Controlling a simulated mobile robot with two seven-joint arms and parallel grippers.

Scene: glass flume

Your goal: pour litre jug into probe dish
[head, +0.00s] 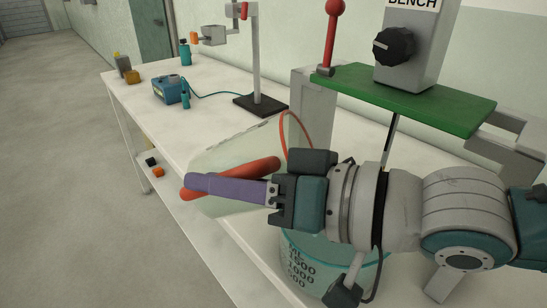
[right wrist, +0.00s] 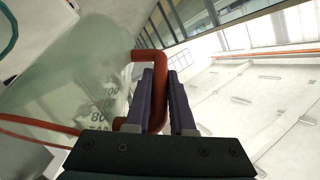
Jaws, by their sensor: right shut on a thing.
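The litre jug (head: 238,146) is clear, pale green and strongly tilted, held above the bench's front edge. Its red handle (head: 258,168) lies between the purple fingers of my right gripper (head: 190,184), which is shut on it. In the right wrist view the handle (right wrist: 148,56) passes between the fingers (right wrist: 160,100), and the jug's clear wall (right wrist: 75,75) with dark figures is at the left. A clear vessel (head: 300,272) marked in ML stands below my right wrist, partly hidden. I cannot tell whether it is the probe dish. My left gripper is not in view.
A green board (head: 405,96) carries a grey box with a black knob (head: 394,46) and a red lever (head: 331,40). A stand (head: 257,70) with a grey cup (head: 214,35) is farther back. A blue device (head: 170,90) lies on the white bench (head: 140,98).

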